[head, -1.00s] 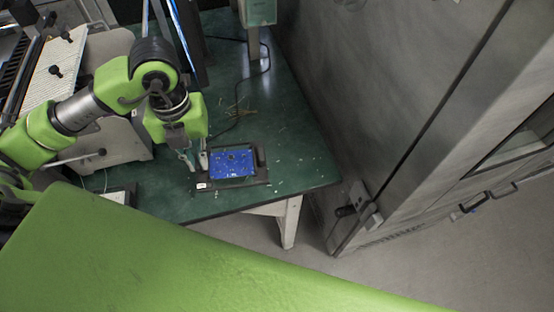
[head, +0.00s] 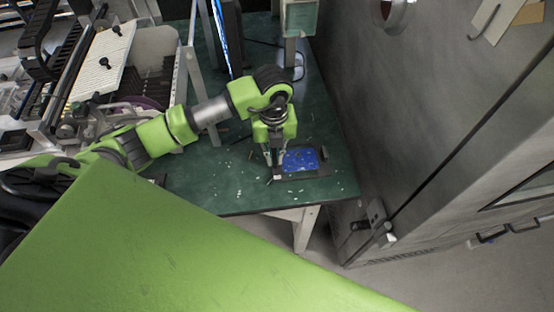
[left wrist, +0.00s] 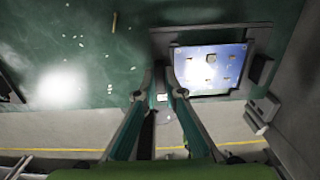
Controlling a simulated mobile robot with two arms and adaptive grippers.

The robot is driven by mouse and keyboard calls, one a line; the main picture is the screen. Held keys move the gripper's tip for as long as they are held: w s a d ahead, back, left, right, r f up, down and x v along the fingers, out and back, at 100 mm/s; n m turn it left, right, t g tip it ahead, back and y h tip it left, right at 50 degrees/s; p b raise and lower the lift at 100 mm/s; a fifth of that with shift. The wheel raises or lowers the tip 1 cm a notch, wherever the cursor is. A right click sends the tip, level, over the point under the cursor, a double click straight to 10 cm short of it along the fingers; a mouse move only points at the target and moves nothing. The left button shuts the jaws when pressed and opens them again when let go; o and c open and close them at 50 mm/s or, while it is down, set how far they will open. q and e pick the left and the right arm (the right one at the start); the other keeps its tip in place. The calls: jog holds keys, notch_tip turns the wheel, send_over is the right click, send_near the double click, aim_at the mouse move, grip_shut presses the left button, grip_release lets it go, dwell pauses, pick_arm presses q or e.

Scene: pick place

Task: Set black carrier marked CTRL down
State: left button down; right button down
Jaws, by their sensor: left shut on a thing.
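The black carrier (head: 323,170) is a flat dark frame holding a blue board (head: 301,160). In the head view it is at the right front of the green table. My left gripper (head: 275,163) is shut on the carrier's left end, pointing down. In the left wrist view the carrier (left wrist: 209,32) spans the upper right, with the board (left wrist: 210,68) on it, and my left gripper's fingertips (left wrist: 165,85) meet at its left edge. I cannot tell whether the carrier touches the table. The CTRL marking is not readable. My right gripper is not in view.
The green table (head: 225,190) has small pale scraps scattered on it. A grey cabinet (head: 415,110) stands close to the right. A monitor (head: 228,35) and a post (head: 290,50) stand at the back, and a white machine (head: 150,55) stands at the left.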

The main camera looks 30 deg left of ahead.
pick_arm(q)
jog(key=shift+w+d+f, duration=0.25)
jog(key=shift+w+f, duration=0.1)
jog(key=shift+f, duration=0.15)
notch_tip(320, 180, down, 2)
jog(key=shift+f+p, duration=0.15)
jog(key=shift+p, duration=0.6)
jog(key=shift+f, duration=0.4)
jog(key=c, duration=2.5)
grip_release()
jog(key=shift+f, duration=0.1)
jog(key=shift+c, duration=0.2)
jog(key=o, duration=0.4)
